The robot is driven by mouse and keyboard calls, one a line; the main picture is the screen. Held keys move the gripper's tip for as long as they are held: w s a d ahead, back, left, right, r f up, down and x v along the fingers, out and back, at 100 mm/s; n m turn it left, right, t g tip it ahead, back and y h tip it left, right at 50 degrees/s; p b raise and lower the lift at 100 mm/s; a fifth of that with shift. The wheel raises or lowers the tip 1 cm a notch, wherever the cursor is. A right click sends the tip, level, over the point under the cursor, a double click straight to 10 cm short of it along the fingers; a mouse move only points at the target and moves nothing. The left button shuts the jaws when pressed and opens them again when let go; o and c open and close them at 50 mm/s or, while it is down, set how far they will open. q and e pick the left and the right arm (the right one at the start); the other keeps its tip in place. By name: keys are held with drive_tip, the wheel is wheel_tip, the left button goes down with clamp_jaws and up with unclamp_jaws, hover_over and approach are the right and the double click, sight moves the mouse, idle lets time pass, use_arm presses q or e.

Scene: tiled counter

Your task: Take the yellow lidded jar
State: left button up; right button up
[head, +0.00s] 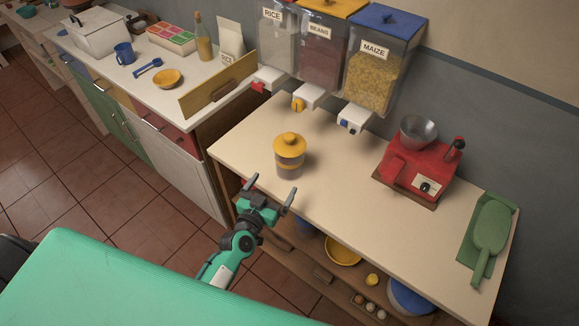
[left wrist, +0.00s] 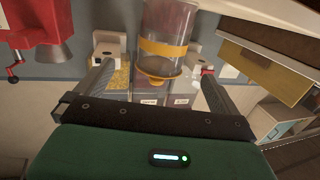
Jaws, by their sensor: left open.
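The yellow lidded jar (head: 289,157) stands upright on the counter, left of its middle, with a clear body and a yellow lid. My left gripper (head: 271,190) is open and empty at the counter's front edge, just in front of the jar and apart from it in the head view. In the left wrist view the picture appears upside down; the jar (left wrist: 167,40) shows between and beyond the open fingers of my left gripper (left wrist: 158,85). My right gripper is not in view.
Rice, beans and maize dispensers (head: 325,50) hang above the back of the counter (head: 235,140). A red machine (head: 420,165) with a metal bowl and a green scoop (head: 491,228) stand to the right. A shelf below holds a yellow bowl (head: 343,251). A yellow board (head: 218,85) is at the left.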

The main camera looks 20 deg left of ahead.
sight(282, 160)
use_arm(q)
drive_tip(key=shift+t+y, duration=0.3)
drive_tip(key=shift+t, duration=0.1)
drive_tip(key=w, duration=0.2)
drive_tip(key=w+r, duration=0.1)
drive_tip(key=w, duration=0.2)
drive_tip(key=w+r+p, duration=0.1)
drive_tip(key=w, duration=0.1)
drive_tip(key=shift+w+r, duration=0.1)
drive_tip(key=shift+w, duration=0.15)
drive_tip(key=shift+w+d+f+p, duration=0.1)
drive_tip(key=shift+w+d, duration=0.05)
drive_tip(key=shift+w, duration=0.95)
drive_tip(key=shift+w+d+f+p, duration=0.1)
drive_tip(key=shift+w+d+p, duration=0.1)
drive_tip(key=shift+w, duration=0.9)
drive_tip(key=shift+w+d+f+p, duration=0.1)
drive_tip(key=shift+w+d, duration=0.05)
drive_tip(key=shift+w, duration=0.95)
drive_tip(key=c, duration=1.6)
drive_tip(key=shift+r, duration=0.1)
drive_tip(key=c, duration=0.3)
drive_tip(key=shift+r, duration=0.15)
